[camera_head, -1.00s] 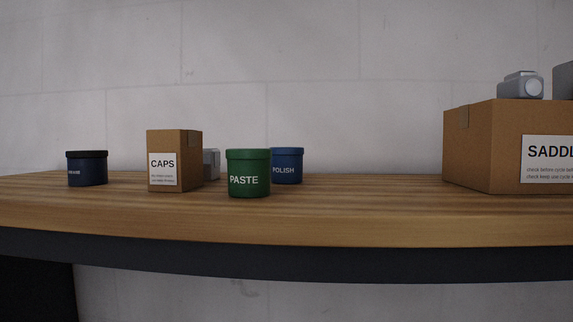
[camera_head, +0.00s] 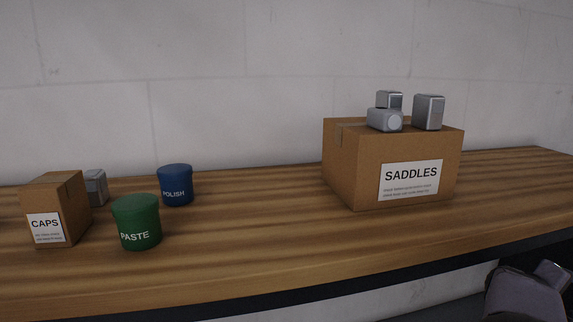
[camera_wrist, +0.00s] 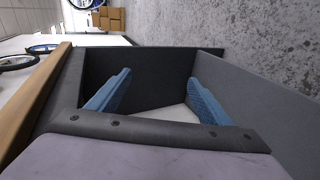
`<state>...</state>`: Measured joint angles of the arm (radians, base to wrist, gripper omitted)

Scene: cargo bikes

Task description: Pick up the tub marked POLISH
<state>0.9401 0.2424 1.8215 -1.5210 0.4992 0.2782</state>
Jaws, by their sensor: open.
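The tub marked POLISH (camera_head: 175,186) is blue with a lid and stands upright on the wooden bench toward the back. The green tub marked PASTE (camera_head: 136,223) stands in front of it and to its left, apart from it in this view. In the wrist view my gripper (camera_wrist: 160,98) shows two blue fingers spread wide with nothing between them. The POLISH tub is not in the wrist view. A grey part at the lower right of the head view seems to be my arm, below the bench edge and far from the tub.
A cardboard box marked CAPS (camera_head: 58,212) stands left, with a grey metal part (camera_head: 96,187) behind it. A large SADDLES box (camera_head: 392,168) with several grey parts on top stands right. Bare bench (camera_head: 255,205) lies between POLISH and SADDLES.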

